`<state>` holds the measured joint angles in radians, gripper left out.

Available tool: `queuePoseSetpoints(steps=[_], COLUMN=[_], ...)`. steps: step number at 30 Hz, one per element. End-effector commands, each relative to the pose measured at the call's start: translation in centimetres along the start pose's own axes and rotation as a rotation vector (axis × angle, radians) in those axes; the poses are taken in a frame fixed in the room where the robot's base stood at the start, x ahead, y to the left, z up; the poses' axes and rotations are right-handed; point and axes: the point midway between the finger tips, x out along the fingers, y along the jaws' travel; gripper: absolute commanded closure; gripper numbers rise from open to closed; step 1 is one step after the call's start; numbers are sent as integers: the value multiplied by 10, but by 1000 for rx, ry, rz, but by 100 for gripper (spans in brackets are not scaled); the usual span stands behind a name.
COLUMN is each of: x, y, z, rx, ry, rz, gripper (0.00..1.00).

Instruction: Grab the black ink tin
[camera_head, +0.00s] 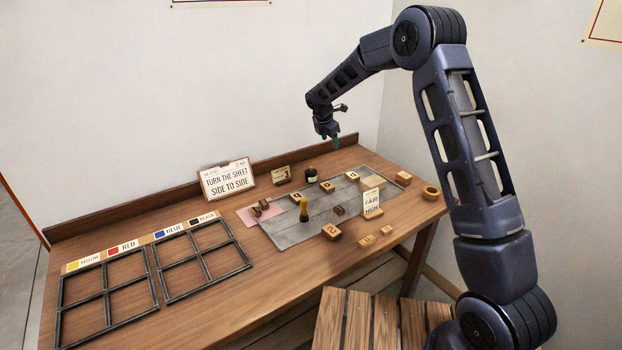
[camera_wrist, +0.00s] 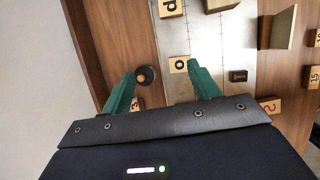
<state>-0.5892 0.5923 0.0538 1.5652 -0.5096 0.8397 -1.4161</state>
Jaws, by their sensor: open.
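The black ink tin (camera_head: 311,175) is a small dark upright tin with a pale label, standing near the back of the wooden table. From above it is a dark round lid (camera_wrist: 147,75) in the wrist view. My gripper (camera_head: 331,140) hangs above the back of the table, clear of the tin. In the wrist view the tin appears between the fingertips, closer to the left one.
Lettered wooden blocks (camera_head: 353,175) lie around a grey slab (camera_head: 285,234). A yellow-brown upright piece (camera_head: 303,209) stands on the slab. A sign (camera_head: 227,180) leans at the back, and a small sign (camera_head: 372,203) stands at the right. Dark divided frames (camera_head: 205,262) lie at the left.

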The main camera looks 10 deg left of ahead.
Motion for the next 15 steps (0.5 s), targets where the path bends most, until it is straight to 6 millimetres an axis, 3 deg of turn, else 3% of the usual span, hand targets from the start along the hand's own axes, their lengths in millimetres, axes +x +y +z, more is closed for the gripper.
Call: queuePoseSetpoints(steps=[1,6,11,15], x=[15,53,76,85], y=[12,42,59,64], z=[-16,-62,-91,-100], rx=[-55,-233,-342,-381], ry=[-1,-10,-17,-20], rz=[-1,4,7,9], gripper=[39,39,39,39])
